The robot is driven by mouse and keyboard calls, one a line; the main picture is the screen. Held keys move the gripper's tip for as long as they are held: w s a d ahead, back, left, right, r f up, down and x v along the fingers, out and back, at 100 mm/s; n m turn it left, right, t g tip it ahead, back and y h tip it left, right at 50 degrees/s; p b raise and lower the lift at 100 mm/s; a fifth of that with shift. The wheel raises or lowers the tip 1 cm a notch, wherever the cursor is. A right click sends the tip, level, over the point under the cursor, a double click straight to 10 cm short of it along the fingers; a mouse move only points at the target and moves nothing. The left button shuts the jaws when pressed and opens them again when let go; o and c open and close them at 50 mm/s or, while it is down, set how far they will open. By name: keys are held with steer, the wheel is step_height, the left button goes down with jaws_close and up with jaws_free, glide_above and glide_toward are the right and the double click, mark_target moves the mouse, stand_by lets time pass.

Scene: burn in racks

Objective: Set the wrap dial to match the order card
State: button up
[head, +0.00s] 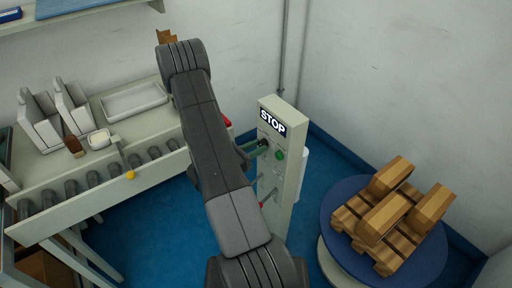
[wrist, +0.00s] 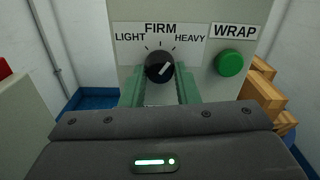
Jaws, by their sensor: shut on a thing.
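The wrap dial (wrist: 153,70) is a black round knob with a white pointer, on a pale panel in the wrist view. Its label strip (wrist: 128,28) reads LIGHT, FIRM and HEAVY. The pointer slants up and to the right, toward the HEAVY side. My gripper (wrist: 160,78) has its green fingers on both sides of the knob and is shut on it. In the head view my gripper (head: 254,147) reaches the front of the STOP post (head: 290,185), and the dial is mostly hidden. I cannot make out an order card.
A green WRAP button (wrist: 230,63) sits just right of the dial. A red-tipped lever (head: 262,204) is lower on the post. A round blue turntable (head: 335,205) with stacked wooden blocks stands to the right. A roller bench (head: 60,220) is at left.

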steer(key=n+p, duration=0.1)
steer(key=n, duration=0.3)
steer(key=shift+r, duration=0.1)
steer(key=n+p, duration=0.1)
steer(key=n, duration=0.3)
steer(key=n+p, duration=0.1)
steer(key=n, duration=0.2)
steer(key=shift+p, duration=0.3)
steer(key=shift+n+p, duration=0.6)
steer(key=shift+n, duration=1.3)
steer(key=o, duration=1)
steer(key=shift+s, duration=0.1)
steer(key=b+v, duration=0.1)
steer(key=v, duration=1.2)
steer(key=shift+s+a+b, duration=0.25)
steer(key=shift+a+b, duration=0.05)
steer(key=shift+a, duration=0.05)
